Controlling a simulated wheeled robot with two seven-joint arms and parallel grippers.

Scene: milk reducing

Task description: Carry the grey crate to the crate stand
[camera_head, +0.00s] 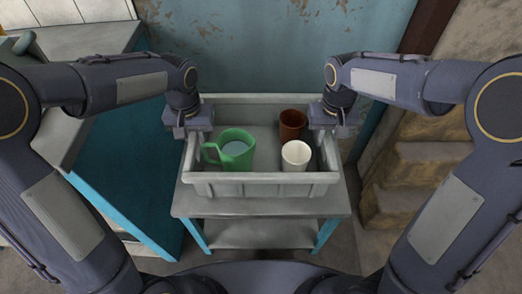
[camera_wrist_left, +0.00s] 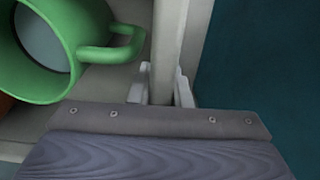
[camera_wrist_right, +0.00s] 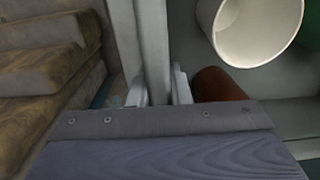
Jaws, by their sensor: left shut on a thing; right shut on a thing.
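The grey crate (camera_head: 262,178) is on or just above a small stand (camera_head: 262,208) with a grey top and blue legs; I cannot tell whether they touch. In the crate are a green mug (camera_head: 235,150), a white cup (camera_head: 296,156) and a brown cup (camera_head: 292,124). My left gripper (camera_head: 195,132) is shut on the crate's left wall, which also shows between the fingers in the left wrist view (camera_wrist_left: 166,60). My right gripper (camera_head: 330,130) is shut on the crate's right wall, seen between the fingers in the right wrist view (camera_wrist_right: 154,50).
A grey counter (camera_head: 75,42) with blue sides stands at the left. Brown stone-like steps (camera_head: 405,180) are close on the right. A worn blue wall (camera_head: 270,45) is behind the crate. The stand has a lower shelf (camera_head: 262,234).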

